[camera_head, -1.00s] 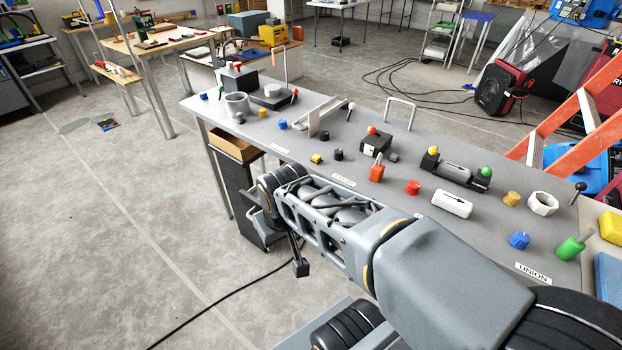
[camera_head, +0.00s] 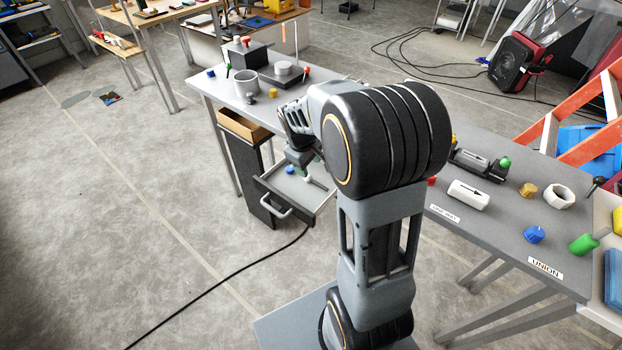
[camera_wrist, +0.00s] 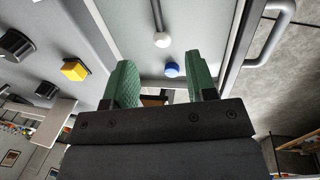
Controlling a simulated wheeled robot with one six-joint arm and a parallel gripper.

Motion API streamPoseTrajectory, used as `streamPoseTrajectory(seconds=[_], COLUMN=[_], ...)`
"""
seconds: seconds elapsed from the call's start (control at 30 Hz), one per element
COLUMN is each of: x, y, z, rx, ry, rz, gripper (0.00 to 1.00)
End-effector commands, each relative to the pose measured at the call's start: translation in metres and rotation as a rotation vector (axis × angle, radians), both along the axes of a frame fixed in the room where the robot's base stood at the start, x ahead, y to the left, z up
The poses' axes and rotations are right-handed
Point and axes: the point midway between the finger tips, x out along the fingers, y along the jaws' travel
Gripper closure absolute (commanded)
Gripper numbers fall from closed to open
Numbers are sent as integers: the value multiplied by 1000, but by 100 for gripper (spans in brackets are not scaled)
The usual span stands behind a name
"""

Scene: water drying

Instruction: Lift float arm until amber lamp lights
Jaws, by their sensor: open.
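I cannot single out the float arm or a lit amber lamp for certain. A fixture with a pale round piece (camera_head: 284,68) and a red ball (camera_head: 306,69) stands at the bench's far left end. A dark fixture (camera_head: 470,161) with yellow and green caps is partly hidden behind my arm. My gripper (camera_head: 298,152) is over an open drawer (camera_head: 322,203) at the bench's front. In the wrist view, the green fingers of my gripper (camera_wrist: 161,68) are apart and empty. A white ball on a rod (camera_wrist: 162,40) and a blue knob (camera_wrist: 171,70) show beyond them.
The drawer's handle (camera_head: 275,204) sticks out over the floor. A white cup (camera_head: 244,82) and a yellow knob (camera_head: 273,93) stand on the bench. My arm hides the bench's middle.

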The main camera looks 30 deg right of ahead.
Motion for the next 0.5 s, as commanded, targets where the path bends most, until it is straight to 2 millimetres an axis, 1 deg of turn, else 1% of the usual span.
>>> streamPoseTrajectory(seconds=[0.03,0.2,0.4,0.5], x=[0,3,5,6], y=[-2,-7,-11,-12], z=[-12,-41,-65,-72], rx=[1,1,1,1], ry=[4,2,1,0], rz=[-1,-1,-1,-1], gripper=[49,49,49,49])
